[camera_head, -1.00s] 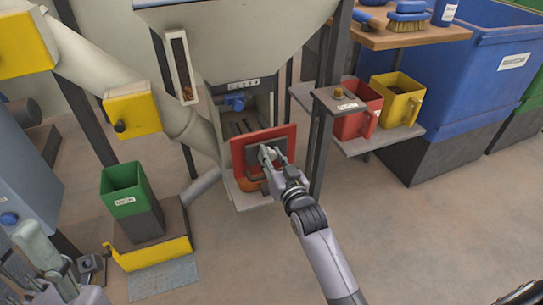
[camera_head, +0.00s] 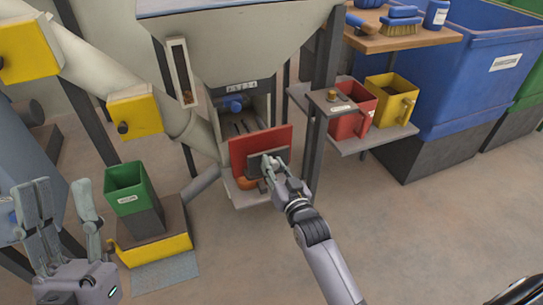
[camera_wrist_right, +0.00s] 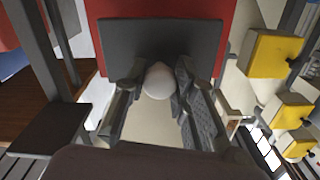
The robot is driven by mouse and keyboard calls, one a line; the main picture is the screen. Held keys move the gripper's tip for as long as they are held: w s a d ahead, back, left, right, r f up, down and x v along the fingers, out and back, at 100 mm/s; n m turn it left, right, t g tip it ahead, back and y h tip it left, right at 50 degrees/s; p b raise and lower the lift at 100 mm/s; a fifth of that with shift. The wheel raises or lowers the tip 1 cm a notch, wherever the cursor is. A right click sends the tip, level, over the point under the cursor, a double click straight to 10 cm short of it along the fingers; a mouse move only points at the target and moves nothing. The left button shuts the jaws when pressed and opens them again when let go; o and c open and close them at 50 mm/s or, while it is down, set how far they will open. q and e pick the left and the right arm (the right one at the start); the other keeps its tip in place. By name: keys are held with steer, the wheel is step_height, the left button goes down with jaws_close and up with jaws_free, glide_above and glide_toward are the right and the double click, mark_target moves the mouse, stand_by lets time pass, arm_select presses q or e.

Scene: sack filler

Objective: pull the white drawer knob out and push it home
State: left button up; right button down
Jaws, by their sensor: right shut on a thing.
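The white drawer knob (camera_wrist_right: 158,81) sits on a dark grey plate (camera_wrist_right: 150,38) on the red drawer front (camera_head: 246,149), below the hopper. My right gripper (camera_head: 270,162) is shut on the knob, with one finger on each side of it in the right wrist view. In the head view the gripper covers part of the knob. The red front stands forward of the dark opening behind it. My left gripper (camera_head: 62,200) is open and empty at the lower left, far from the drawer.
A pale ledge (camera_head: 247,201) lies under the drawer. Dark frame posts (camera_head: 318,150) stand to its right, beside a shelf with a red bin (camera_head: 352,122) and a yellow bin (camera_head: 392,100). A green bin (camera_head: 127,188) stands left. The floor in front is clear.

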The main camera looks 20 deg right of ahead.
mark_target(275, 168)
steer(key=s+p, duration=0.2)
steer(key=s, duration=0.1)
steer(key=shift+s, duration=0.2)
arm_select(q)
steer(key=w+f+g+y, duration=0.2)
steer(key=w+f+g, duration=0.4)
steer(key=w+f, duration=0.1)
steer(key=shift+w+d+f+g, duration=0.15)
steer(key=shift+d+f+g, duration=0.2)
steer(key=shift+f, duration=0.25)
steer(key=shift+d, duration=0.1)
arm_select(e)
steer(key=c, duration=1.3)
jaws_free()
steer(key=shift+s, duration=0.1)
steer(key=s, duration=1.1)
steer(key=shift+s+d, duration=0.25)
steer(key=shift+s, duration=0.15)
